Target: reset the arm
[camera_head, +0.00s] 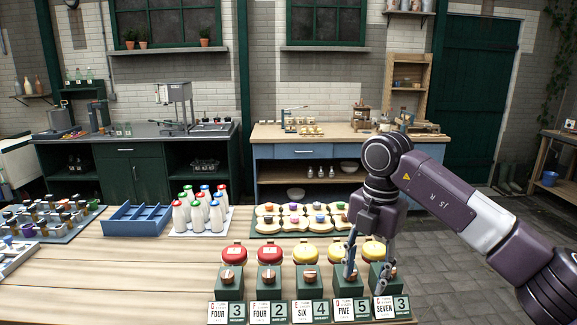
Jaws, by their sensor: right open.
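My right arm comes in from the right edge. Its gripper (367,266) points down, open, over the right end of the row of green stands at the table's front. No object shows between its fingers. Green stands with number cards (312,311) line the front edge, each with a brown round knob or lid. Red-topped jars (269,252) and yellow-topped jars (306,253) stand behind them. The gripper hides parts of the right-hand stands and jars; I cannot tell whether its fingers touch them. My left gripper is not in view.
White bottles with coloured caps (198,214) stand behind, left of the middle. A blue divided tray (137,221) is empty beside them. A green-edged tray (255,233) holds cream pieces with coloured tops. The wooden table (120,270) is bare at front left.

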